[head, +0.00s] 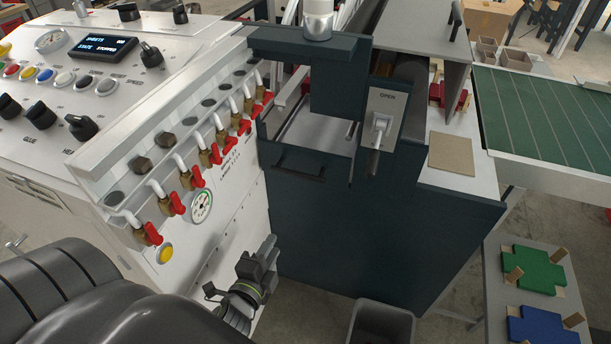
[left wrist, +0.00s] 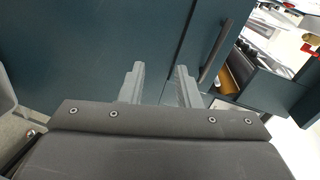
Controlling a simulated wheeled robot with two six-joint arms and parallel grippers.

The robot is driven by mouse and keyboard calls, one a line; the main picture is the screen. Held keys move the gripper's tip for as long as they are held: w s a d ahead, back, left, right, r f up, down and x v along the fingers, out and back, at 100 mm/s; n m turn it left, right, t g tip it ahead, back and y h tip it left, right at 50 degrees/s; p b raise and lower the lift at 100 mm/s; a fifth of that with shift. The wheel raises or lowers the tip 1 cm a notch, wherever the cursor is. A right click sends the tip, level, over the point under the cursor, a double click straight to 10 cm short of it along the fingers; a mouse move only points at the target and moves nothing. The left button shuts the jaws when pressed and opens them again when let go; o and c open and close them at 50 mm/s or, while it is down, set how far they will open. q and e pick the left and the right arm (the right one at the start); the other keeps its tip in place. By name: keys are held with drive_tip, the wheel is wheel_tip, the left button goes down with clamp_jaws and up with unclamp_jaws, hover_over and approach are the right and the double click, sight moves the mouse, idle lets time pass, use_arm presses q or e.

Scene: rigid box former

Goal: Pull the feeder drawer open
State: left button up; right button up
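The feeder drawer (head: 292,184) has a dark teal front on the machine's dark cabinet, with a black bar handle (head: 300,168) across it. The drawer front looks about level with the cabinet face. My left gripper (head: 268,250) is below and slightly left of the handle, apart from it. In the left wrist view the two grey fingers of the left gripper (left wrist: 159,80) are spread with nothing between them. The bar handle (left wrist: 215,52) shows there to the right of the fingers, on the teal front. My right gripper is in neither view.
A white panel with red-handled valves (head: 208,156) and a gauge (head: 202,206) stands left of the drawer. A lever labelled OPEN (head: 379,130) is to its right. A grey bin (head: 380,322) stands on the floor below. The space before the cabinet face looks clear.

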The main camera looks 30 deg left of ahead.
use_arm(q)
drive_tip(key=m+t, duration=0.2)
approach(297, 172)
drive_tip(key=x, duration=0.6)
drive_tip(key=p+x, duration=0.1)
drive_tip(key=x, duration=0.3)
drive_tip(key=shift+f, duration=0.4)
clamp_jaws()
